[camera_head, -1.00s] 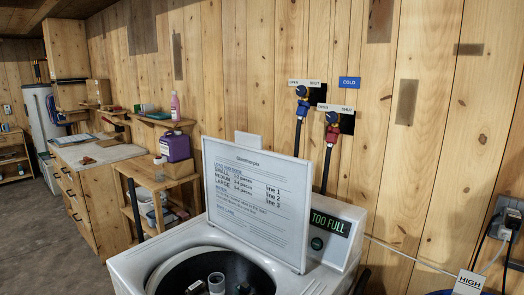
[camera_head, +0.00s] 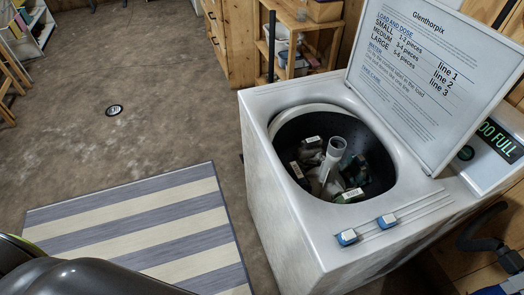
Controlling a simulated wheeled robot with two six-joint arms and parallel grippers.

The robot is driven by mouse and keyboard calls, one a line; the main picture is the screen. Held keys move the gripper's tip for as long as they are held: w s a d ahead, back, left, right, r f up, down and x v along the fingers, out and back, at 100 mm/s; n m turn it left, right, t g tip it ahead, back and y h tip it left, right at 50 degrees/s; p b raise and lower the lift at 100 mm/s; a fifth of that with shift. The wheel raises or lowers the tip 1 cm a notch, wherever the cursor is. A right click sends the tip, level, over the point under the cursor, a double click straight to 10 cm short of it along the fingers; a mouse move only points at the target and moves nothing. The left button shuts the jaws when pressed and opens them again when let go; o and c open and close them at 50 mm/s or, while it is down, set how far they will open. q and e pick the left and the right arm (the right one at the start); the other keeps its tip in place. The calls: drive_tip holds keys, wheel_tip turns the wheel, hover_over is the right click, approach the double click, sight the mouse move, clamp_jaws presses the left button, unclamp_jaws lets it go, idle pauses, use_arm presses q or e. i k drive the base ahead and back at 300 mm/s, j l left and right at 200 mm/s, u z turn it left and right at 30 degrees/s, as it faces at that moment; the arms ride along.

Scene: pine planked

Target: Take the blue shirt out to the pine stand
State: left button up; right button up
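The white washing machine (camera_head: 275,190) stands at the right with its lid (camera_head: 430,85) up. Its drum (camera_head: 290,128) is open and dark inside. Several dark and grey-green garments (camera_head: 352,172) with pale label tags lie around a light grey central post (camera_head: 332,160). I cannot pick out a blue shirt among them. A small pine shelf unit (camera_head: 301,22) stands behind the washer at the top; whether it is the pine stand I cannot tell. Neither gripper is in view.
A striped grey and cream mat (camera_head: 140,235) lies on the floor left of the washer. Beyond it the brown floor is clear around a small drain (camera_head: 114,110). A display (camera_head: 498,138) right of the lid reads "TOO FULL", partly cut off.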

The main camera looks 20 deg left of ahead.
sight(297, 172)
drive_tip(key=i+u, duration=0.2)
drive_tip(key=k+j+u, duration=0.7)
drive_tip(key=k+j, duration=0.15)
